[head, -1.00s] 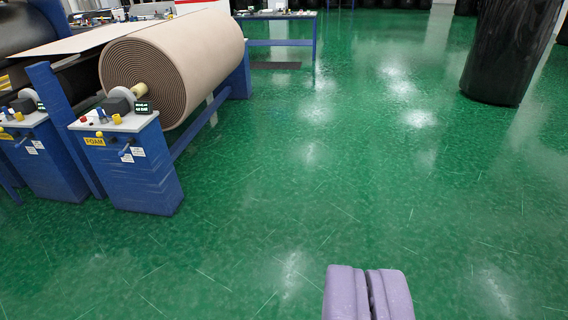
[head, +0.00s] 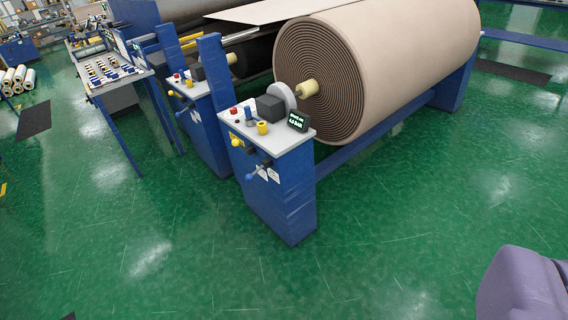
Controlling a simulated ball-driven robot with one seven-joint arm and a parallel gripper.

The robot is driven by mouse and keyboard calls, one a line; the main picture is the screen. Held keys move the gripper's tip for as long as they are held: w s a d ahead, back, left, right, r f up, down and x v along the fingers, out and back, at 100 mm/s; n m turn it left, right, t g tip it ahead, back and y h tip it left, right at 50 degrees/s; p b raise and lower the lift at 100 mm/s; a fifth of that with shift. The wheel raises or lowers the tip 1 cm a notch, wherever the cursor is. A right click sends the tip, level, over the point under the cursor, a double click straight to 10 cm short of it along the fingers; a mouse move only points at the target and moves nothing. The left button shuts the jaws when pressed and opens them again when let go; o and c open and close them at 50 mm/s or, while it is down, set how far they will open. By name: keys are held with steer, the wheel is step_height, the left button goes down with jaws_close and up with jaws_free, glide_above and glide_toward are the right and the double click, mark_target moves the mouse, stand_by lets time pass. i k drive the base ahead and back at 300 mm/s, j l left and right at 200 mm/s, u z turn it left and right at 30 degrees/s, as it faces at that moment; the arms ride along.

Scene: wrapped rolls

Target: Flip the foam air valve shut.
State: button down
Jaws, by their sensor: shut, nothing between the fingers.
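The foam stand (head: 285,195) is a blue cabinet with a pale top panel, near the middle of the head view. The lever's exact setting is too small to tell.
A large tan foam roll (head: 390,60) rests behind the stand. A second blue stand (head: 205,125) is just left of it, and a table of controls (head: 105,75) is farther left. Dark mats lie on the floor. The green floor (head: 200,270) in front is clear.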

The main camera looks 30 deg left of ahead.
mark_target(250, 176)
steer(key=i+u, duration=0.25)
steer(key=i, duration=0.25)
steer(key=i+l+u, duration=0.3)
steer(key=i, duration=0.15)
steer(key=i+l+u, duration=0.25)
steer(key=i, duration=0.25)
steer(key=i+l+u, duration=0.3)
steer(key=i, duration=0.15)
